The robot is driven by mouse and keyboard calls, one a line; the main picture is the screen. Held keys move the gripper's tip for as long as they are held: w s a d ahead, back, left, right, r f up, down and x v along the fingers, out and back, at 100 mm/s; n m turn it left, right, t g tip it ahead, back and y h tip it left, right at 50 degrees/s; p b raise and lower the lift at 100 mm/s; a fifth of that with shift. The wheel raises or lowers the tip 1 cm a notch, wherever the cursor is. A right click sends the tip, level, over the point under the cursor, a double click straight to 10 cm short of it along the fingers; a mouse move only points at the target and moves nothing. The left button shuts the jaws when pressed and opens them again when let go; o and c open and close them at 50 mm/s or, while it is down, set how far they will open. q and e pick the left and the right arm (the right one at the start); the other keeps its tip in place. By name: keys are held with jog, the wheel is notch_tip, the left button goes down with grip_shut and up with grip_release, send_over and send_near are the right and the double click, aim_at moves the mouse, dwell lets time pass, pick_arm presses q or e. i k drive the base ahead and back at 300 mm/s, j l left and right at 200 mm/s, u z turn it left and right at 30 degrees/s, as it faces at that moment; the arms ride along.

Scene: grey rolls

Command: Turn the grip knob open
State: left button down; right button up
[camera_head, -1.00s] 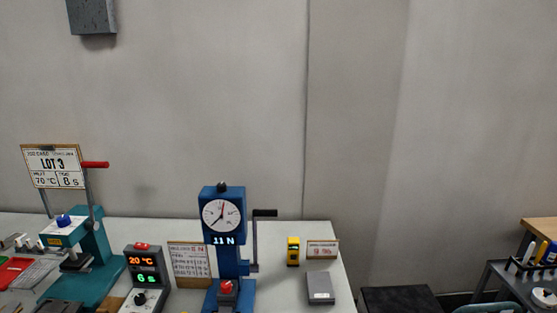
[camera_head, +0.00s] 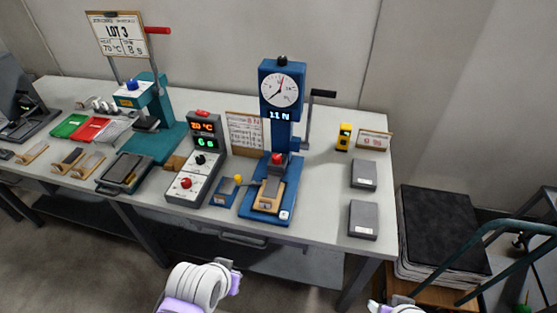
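A blue test stand (camera_head: 282,130) stands on the bench with a round white dial and an "11 N" readout. A black crank handle (camera_head: 322,93) sticks out on its right side. A red knob (camera_head: 277,158) sits on its lower part, above a tan and grey piece (camera_head: 270,193) on the blue base. A yellow knob (camera_head: 238,178) sits beside the base, at a small blue block (camera_head: 225,192). I cannot tell which knob is the grip knob. White and purple parts of my arms show at the bottom edge; neither gripper's fingers are visible.
A control box (camera_head: 205,140) with lit displays and a teal press (camera_head: 152,110) stand left of the stand. Grey blocks (camera_head: 363,220) lie at the bench's right end. A black-topped stack (camera_head: 442,230) and a green rail (camera_head: 490,240) are further right.

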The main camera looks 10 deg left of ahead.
aim_at(277, 158)
jog(key=i+j, duration=0.65)
jog(key=j, duration=0.2)
